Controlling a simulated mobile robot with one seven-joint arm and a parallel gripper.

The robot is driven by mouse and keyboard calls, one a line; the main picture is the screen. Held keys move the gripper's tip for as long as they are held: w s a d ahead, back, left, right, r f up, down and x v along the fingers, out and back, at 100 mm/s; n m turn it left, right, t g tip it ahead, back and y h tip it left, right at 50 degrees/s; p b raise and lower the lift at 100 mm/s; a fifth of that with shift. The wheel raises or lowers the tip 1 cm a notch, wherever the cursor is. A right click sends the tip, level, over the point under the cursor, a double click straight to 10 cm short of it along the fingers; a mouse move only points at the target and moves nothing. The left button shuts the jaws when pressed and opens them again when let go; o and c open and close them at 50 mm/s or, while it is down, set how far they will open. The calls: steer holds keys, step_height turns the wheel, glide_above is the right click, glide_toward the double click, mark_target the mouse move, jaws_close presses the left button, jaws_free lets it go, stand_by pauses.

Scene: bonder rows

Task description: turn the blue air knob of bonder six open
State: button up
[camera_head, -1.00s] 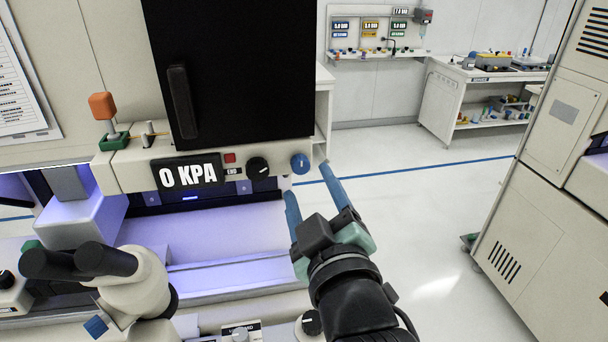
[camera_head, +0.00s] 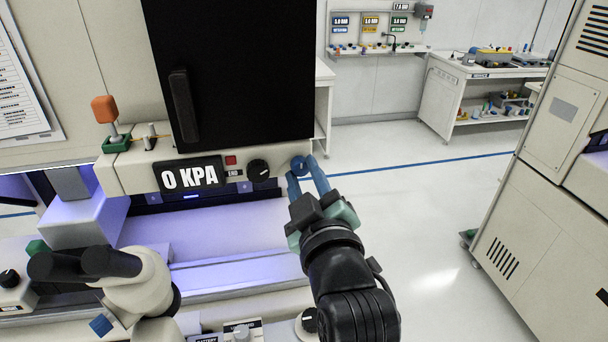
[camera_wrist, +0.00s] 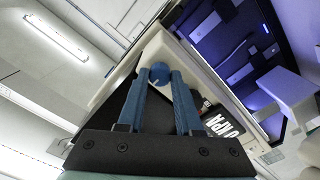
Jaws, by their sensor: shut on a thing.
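The blue air knob (camera_head: 299,164) sits at the right end of the bonder's front panel (camera_head: 140,172), right of a black knob (camera_head: 257,170). The panel's display (camera_head: 189,176) reads 0 KPA. My gripper (camera_head: 302,170) has its two blue fingers on either side of the blue knob, shut on it. In the wrist view the blue knob (camera_wrist: 159,72) shows between the fingertips (camera_wrist: 160,76), with a pale pointer line on its face. The fingers hide part of the knob's sides.
A microscope with black eyepieces (camera_head: 95,262) stands at the lower left. An orange-topped lever (camera_head: 105,108) is left on the panel. A tall cream cabinet (camera_head: 545,190) stands at the right. Open white floor (camera_head: 430,220) lies between.

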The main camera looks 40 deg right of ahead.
jaws_close()
steer(key=shift+m, duration=0.3)
steer(key=m, duration=0.2)
steer(key=shift+m, duration=0.4)
steer(key=m, duration=1)
steer(key=shift+m, duration=2.2)
